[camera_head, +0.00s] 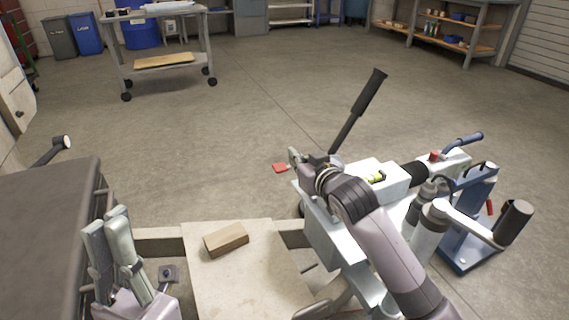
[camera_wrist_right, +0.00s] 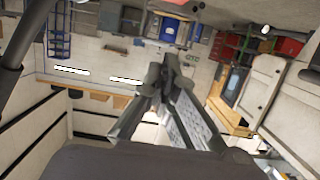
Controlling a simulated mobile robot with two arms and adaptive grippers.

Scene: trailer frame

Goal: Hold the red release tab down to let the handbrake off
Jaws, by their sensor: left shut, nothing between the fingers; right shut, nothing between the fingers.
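The handbrake lever (camera_head: 356,110) stands tilted up to the right, with a black grip. A flat red tab (camera_head: 280,168) shows low to the left of the lever's foot, beside my right gripper (camera_head: 294,155). The right gripper is shut and empty; my own wrist hides much of it and the lever's foot. I cannot tell whether it touches the tab. In the right wrist view its fingers (camera_wrist_right: 167,68) meet at the tips, with no tab visible. My left gripper (camera_head: 106,220) is shut and empty at the lower left, away from the lever.
A wooden block (camera_head: 226,239) lies on a pale board (camera_head: 238,285) in front of me. A grey coupling housing (camera_head: 385,178) and a blue stand (camera_head: 475,220) are at the right. A dark deck (camera_head: 45,225) is at the left. The floor beyond is clear up to a wheeled cart (camera_head: 160,63).

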